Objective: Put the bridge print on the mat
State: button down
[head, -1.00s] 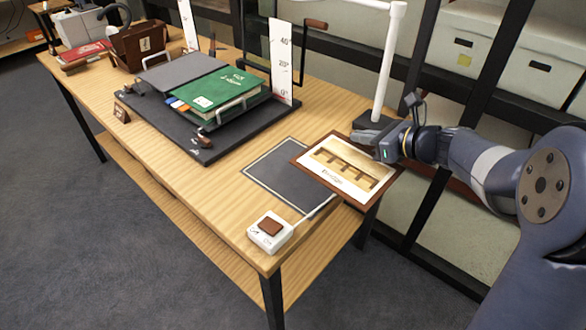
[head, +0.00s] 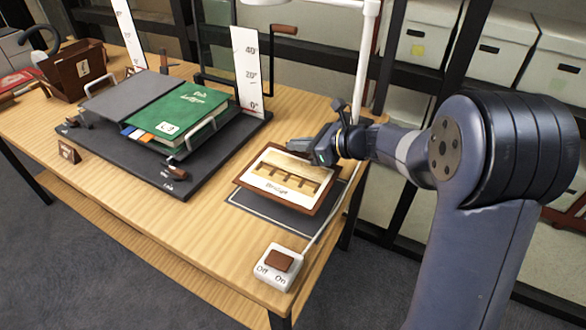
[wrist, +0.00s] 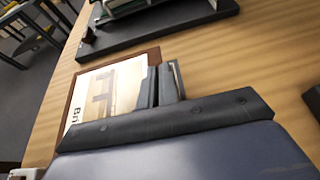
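The bridge print (head: 288,184) is a brown-bordered board with a sepia bridge picture and lettering. It is over the dark, white-outlined mat (head: 280,216), shifted toward its back, with the mat's front strip bare. I cannot tell if it touches the mat or hangs just above it. My gripper (head: 300,147) is shut on the print's back right edge. In the wrist view, my gripper's fingers (wrist: 165,84) overlap the edge of the print (wrist: 112,86); the wrist housing hides the print's lower part, and the mat is not visible there.
A white switch box (head: 278,267) with a brown rocker sits at the front corner, its cable running past the mat. A green book (head: 190,114) lies on a dark stand (head: 160,178) to the left. A white lamp post (head: 364,60) rises behind my gripper.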

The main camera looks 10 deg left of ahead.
aim_at(341, 167)
jog(key=shift+f+b, duration=0.5)
jog(key=shift+f, duration=2.1)
jog(key=shift+f, duration=0.1)
jog(key=c, duration=1.7)
grip_release()
jog(key=shift+d+r, duration=0.15)
jog(key=shift+r, duration=0.05)
jog(key=p+v, duration=0.1)
jog(key=v, duration=1)
jog(key=shift+s+d, duration=0.2)
jog(key=shift+d, duration=0.15)
